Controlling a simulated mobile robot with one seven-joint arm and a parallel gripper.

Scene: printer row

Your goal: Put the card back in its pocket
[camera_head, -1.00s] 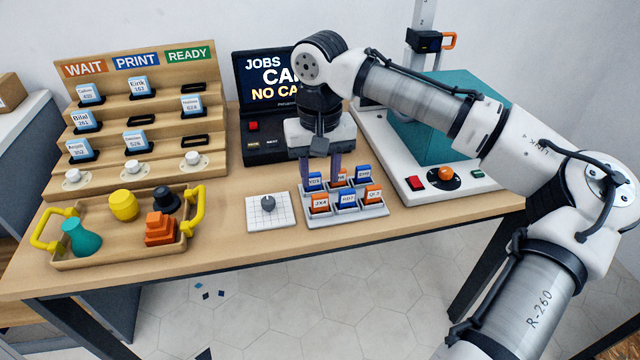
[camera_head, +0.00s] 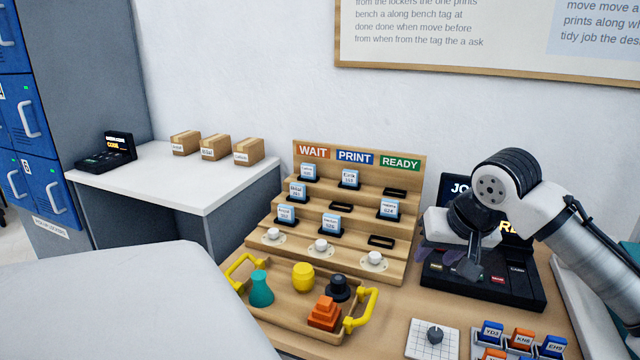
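The stepped wooden rack (camera_head: 345,150) has columns headed WAIT, PRINT and READY. White-blue cards stand upright in dark pockets. The WAIT column holds a top card (camera_head: 308,172), a middle card (camera_head: 298,190) and a bottom card (camera_head: 286,213). The PRINT column shows a top card (camera_head: 349,178) and a bottom card (camera_head: 331,225). The READY column has one card (camera_head: 389,209), between an empty upper pocket (camera_head: 396,192) and an empty lower pocket (camera_head: 381,241). My gripper (camera_head: 443,253) is right of the rack, before the black console. Its fingers look apart, with no card visible between them.
The black console (camera_head: 510,285) stands behind my gripper. A wooden tray (camera_head: 285,335) with yellow handles and several coloured pieces sits before the rack. A white dial plate (camera_head: 433,341) and a holder of coloured tags (camera_head: 490,350) are at front right. A white-topped cabinet (camera_head: 190,185) carries boxes.

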